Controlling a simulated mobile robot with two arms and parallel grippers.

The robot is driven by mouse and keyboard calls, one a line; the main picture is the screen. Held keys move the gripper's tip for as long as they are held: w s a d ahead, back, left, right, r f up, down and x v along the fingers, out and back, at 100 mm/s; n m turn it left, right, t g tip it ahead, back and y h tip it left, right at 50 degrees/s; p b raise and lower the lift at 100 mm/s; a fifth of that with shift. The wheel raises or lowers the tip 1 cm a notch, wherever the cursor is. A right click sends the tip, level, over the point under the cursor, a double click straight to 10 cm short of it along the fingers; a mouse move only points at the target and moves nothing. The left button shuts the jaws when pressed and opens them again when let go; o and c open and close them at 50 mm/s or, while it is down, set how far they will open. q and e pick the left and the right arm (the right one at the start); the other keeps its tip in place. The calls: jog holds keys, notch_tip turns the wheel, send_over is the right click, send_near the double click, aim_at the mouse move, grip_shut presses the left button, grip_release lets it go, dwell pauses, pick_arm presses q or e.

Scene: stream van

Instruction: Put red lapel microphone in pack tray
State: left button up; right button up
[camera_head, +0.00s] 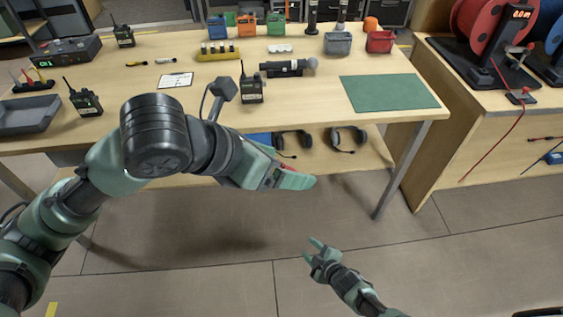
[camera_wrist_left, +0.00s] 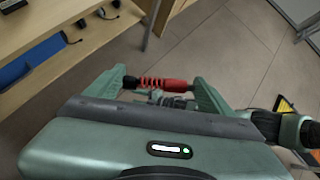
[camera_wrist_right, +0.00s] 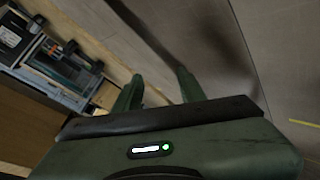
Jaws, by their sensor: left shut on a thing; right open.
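The red lapel microphone (camera_wrist_left: 166,84), with a coiled red cable and a dark tip, lies across between the fingers of my left gripper (camera_wrist_left: 160,90), which is shut on it. In the head view only a bit of red shows at my left gripper (camera_head: 298,180), in front of the workbench's front edge and above the floor. A grey open tray (camera_head: 28,115) lies at the bench's left end, apart from my left gripper; it appears to be the pack tray. My right gripper (camera_head: 314,250) is open and empty over the floor; its spread fingers show in the right wrist view (camera_wrist_right: 159,78).
The workbench (camera_head: 130,90) holds radios (camera_head: 84,99), a handheld microphone (camera_head: 288,67), a green mat (camera_head: 388,93), and grey and red bins. Headsets (camera_head: 347,138) lie on the lower shelf. Cable reels (camera_head: 490,35) stand at the right. The floor in front is clear.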

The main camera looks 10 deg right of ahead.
pick_arm(q)
jog(key=w+a+r+n+t+y, duration=0.1)
jog(key=w+a+r+n+y, duration=0.1)
jog(key=a, duration=0.5)
jog(key=w+a+r+n+t+y, duration=0.1)
jog(key=w+a+n+t+y, duration=0.1)
jog(key=a+n, duration=0.4)
jog(key=w+a+r+n+t+y, duration=0.2)
jog(key=w+a+n+y, duration=0.2)
jog(key=a, duration=0.6)
jog(key=shift+w+a+r+n, duration=0.2)
jog(key=shift+w+r+n, duration=0.1)
jog(key=shift+w, duration=0.55)
pick_arm(e)
jog(key=s+d+f+m+g+h, duration=0.1)
jog(key=s+f, duration=0.4)
jog(key=s, duration=0.8)
jog(key=s+d+f+m+g+h, duration=0.1)
jog(key=s+d+f+m+g, duration=0.3)
jog(key=s, duration=0.9)
jog(key=s+d+f+m+g+h, duration=0.1)
jog(key=s+d+f+m+g, duration=0.2)
jog(key=s, duration=1.1)
notch_tip(320, 180, down, 3)
jog(key=m+g, duration=0.1)
jog(key=m, duration=0.2)
jog(key=shift+d+f+h, duration=0.2)
jog(key=shift+h, duration=0.2)
